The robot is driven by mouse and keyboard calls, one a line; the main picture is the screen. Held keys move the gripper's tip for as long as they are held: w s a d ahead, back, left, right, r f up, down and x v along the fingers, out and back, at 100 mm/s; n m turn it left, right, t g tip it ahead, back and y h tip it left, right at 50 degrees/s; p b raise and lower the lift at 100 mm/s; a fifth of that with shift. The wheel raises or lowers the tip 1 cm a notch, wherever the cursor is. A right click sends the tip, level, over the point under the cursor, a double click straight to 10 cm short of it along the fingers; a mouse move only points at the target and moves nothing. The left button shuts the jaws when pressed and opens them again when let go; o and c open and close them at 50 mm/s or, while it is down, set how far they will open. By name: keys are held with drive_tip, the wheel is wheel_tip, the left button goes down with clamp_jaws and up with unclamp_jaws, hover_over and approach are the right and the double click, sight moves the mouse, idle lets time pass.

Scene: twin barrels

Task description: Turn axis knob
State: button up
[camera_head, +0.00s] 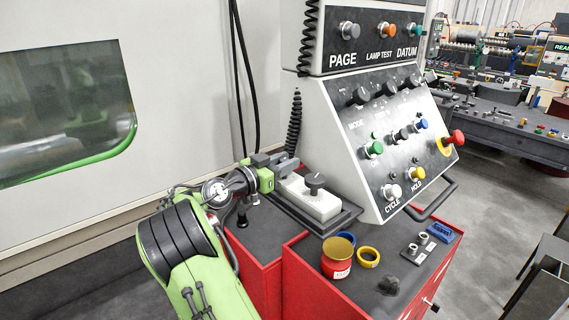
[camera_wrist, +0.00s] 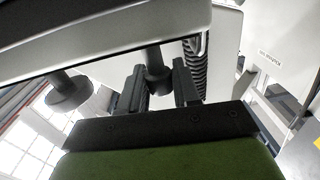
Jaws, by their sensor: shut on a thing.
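A white control box (camera_head: 305,198) lies in a dark tray on the red cabinet, and a black knob (camera_head: 315,180) stands up from its right part. My gripper (camera_head: 287,166) is over the box's left end, to the left of that knob. In the wrist view, the gripper's two dark fingers (camera_wrist: 158,88) are on either side of a second dark knob (camera_wrist: 154,62) and shut on it. The free knob also shows in the wrist view (camera_wrist: 70,92), to the left and apart from the fingers. No label shows which knob is the axis knob.
The slanted control panel (camera_head: 385,140) rises behind and right of the box. A red tin (camera_head: 338,260) and a yellow ring (camera_head: 369,257) stand on the cabinet in front. A coiled black cable (camera_head: 294,125) hangs behind my gripper. A large machine with a window stands at left.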

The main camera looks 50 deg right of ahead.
drive_tip(key=shift+f+b, duration=0.15)
drive_tip(key=shift+b, duration=0.25)
drive_tip(key=n+t+b, duration=0.1)
drive_tip(key=t+b, duration=0.1)
drive_tip(key=n+t+b, duration=0.1)
drive_tip(key=t+b, duration=0.1)
drive_tip(key=b, duration=0.1)
drive_tip(key=shift+s+f+n, duration=0.1)
drive_tip(key=shift+f+n, duration=0.1)
drive_tip(key=shift+n, duration=0.1)
drive_tip(key=n+t+b, duration=0.1)
drive_tip(key=t, duration=0.1)
drive_tip(key=n+t+b, duration=0.2)
drive_tip(key=shift+r+y, duration=0.2)
drive_tip(key=shift+y, duration=0.1)
drive_tip(key=shift+r+n+t+y+b, duration=0.1)
drive_tip(key=shift+n+t+y+b, duration=0.65)
drive_tip(key=shift+t, duration=0.75)
drive_tip(key=shift+n, duration=0.25)
drive_tip(key=o, duration=0.9)
drive_tip(key=shift+o, duration=0.2)
